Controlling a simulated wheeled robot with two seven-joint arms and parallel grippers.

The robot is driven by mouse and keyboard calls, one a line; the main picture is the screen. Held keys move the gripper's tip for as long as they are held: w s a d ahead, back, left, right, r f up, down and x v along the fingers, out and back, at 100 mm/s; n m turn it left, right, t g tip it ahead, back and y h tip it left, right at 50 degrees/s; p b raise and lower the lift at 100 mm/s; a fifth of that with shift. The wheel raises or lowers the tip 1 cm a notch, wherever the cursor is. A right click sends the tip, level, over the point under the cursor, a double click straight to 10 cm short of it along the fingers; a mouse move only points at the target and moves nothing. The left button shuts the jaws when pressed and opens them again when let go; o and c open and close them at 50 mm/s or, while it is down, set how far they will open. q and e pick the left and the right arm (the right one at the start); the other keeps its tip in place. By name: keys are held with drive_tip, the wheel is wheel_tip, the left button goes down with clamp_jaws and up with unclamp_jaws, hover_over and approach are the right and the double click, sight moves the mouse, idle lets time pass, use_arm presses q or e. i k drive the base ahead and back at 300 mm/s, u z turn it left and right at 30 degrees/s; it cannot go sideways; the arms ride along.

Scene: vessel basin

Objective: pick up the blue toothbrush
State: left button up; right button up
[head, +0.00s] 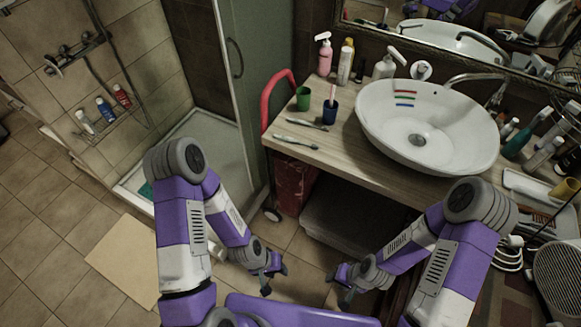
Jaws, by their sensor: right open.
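A pale blue-teal toothbrush (296,142) lies flat on the wooden counter (345,150), close to its front left edge. A second, darker toothbrush (307,125) lies just behind it; its colour is hard to tell. A pinkish toothbrush (332,93) stands in a dark blue cup (330,112). My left gripper (276,280) is below the counter's front edge, well short of the toothbrushes, with its fingers apart and empty. My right gripper (337,288) is also low in front of the counter, open and empty.
A green cup (303,98) stands behind the lying toothbrushes. A white basin (428,120) fills the counter's middle, with bottles (324,55) behind. A red curved handle (276,95) rises at the counter's left end, near the glass shower door (238,80). Clutter crowds the right.

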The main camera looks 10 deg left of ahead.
sight(277, 136)
drive_tip(key=z, duration=0.15)
drive_tip(key=k, duration=0.4)
drive_tip(key=u, duration=0.85)
drive_tip(key=i, duration=1.15)
drive_tip(key=z, duration=0.8)
